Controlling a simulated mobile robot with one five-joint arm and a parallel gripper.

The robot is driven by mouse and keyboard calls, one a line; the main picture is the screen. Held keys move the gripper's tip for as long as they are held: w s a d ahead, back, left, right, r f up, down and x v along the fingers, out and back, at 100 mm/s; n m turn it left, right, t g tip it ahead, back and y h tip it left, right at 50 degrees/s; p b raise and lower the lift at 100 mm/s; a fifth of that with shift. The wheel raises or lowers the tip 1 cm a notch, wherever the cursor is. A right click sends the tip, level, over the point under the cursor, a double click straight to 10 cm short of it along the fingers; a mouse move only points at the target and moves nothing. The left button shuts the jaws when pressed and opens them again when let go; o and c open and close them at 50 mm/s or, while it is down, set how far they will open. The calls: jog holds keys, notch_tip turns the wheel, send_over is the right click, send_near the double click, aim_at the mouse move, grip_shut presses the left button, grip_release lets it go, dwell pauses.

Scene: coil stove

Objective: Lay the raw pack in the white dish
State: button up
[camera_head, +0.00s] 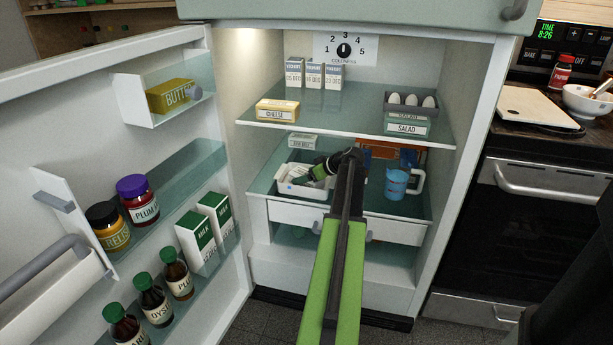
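A white dish (303,190) stands on the lower glass shelf inside the open fridge. My gripper (309,174) is at the end of my green and black arm, reaching in over the right part of the dish. Its fingers point left and are too small and mixed with pale shapes to tell whether they are open or shut, or hold anything. A small pale labelled pack (302,141) lies behind the dish; its label is too small to read, so I cannot tell if it is the raw pack. An orange-brown item (392,150) is partly hidden behind my arm and a jug.
A blue and white jug (396,184) stands right of my arm on the same shelf. The glass shelf above holds cheese (277,110), yogurt cartons (313,75) and an egg and salad stack (408,124). The open door (60,130) at left holds bottles, jars and milk.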

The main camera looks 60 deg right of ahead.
jog(key=p+v, duration=0.4)
jog(key=v, duration=0.3)
jog(key=shift+r+p, duration=0.3)
jog(key=shift+p, duration=0.1)
jog(key=shift+s, duration=0.2)
jog(key=shift+f, duration=0.1)
